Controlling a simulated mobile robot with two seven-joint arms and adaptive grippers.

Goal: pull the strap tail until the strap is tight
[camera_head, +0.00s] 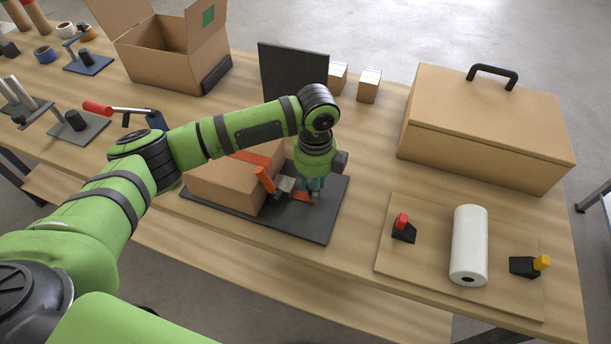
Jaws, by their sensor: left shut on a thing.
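A cardboard box (219,183) lies on a dark base plate (306,229) near the middle of the table. An orange-red strap (255,158) runs over the top of the box. A buckle with an orange lever (265,180) sits at the box's right side. The strap tail (303,196) shows as a short orange-red piece right of the buckle. My left gripper (311,194) points down over the plate and is shut on the strap tail, close to the plate. My left arm hides part of the box and strap. My right gripper is not in view.
A dark upright panel (293,72) and two small boxes (368,86) stand behind my arm. A large lidded box (487,125) stands at the right. A board (421,262) with a white roll (468,246) lies at front right. An open carton (165,66) and several tools are at the left.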

